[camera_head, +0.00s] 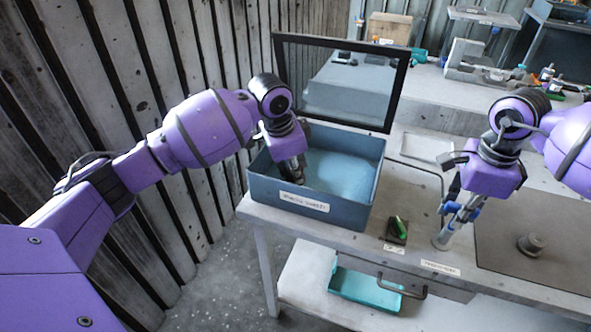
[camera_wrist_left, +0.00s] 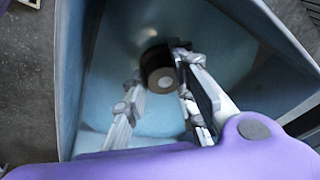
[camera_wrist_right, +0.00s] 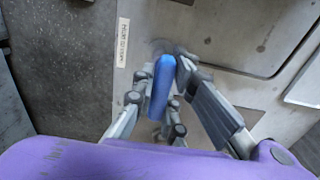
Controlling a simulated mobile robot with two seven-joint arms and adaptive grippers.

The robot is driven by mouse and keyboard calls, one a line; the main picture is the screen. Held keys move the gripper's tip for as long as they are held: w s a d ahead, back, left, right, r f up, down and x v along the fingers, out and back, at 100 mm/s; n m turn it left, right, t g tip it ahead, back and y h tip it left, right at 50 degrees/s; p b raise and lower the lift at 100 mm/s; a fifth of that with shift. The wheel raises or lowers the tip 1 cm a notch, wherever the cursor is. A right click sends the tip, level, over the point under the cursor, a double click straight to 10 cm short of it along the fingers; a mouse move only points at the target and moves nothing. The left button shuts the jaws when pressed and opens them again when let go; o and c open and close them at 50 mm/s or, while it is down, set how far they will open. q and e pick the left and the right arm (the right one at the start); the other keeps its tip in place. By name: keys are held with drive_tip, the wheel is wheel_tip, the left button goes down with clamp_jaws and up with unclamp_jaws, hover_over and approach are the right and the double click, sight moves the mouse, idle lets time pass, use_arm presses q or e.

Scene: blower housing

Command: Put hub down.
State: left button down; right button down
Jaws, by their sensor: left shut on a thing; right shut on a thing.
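A dark round part with a brownish end face, which looks like the hub (camera_wrist_left: 160,78), is between my left gripper's fingertips in the left wrist view. My left gripper (camera_head: 293,172) is shut on it, inside the blue bin (camera_head: 262,190), low near its left side. My right gripper (camera_head: 462,212) is shut on a blue-handled tool (camera_wrist_right: 162,88) above the table's front edge. A grey round piece (camera_head: 443,240) shows below that gripper.
A dark framed panel (camera_head: 390,90) stands behind the bin. A green item on a dark block (camera_head: 397,230) sits right of the bin. A grey stepped part (camera_head: 531,245) stands on the dark mat (camera_head: 560,215) at right. A teal tray (camera_head: 365,290) is on the lower shelf.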

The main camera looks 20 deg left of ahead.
use_arm(q)
drive_tip(key=shift+f, duration=0.2)
drive_tip(key=c, duration=1.4)
unclamp_jaws()
drive_tip(key=shift+c, duration=0.2)
drive_tip(key=v, duration=1.2)
drive_tip(key=shift+r, duration=0.1)
use_arm(e)
drive_tip(key=shift+r, duration=1.15)
drive_tip(key=shift+w+r, duration=0.15)
drive_tip(key=shift+r, duration=0.35)
use_arm(q)
drive_tip(key=shift+r, duration=0.1)
use_arm(e)
drive_tip(key=shift+r, duration=0.9)
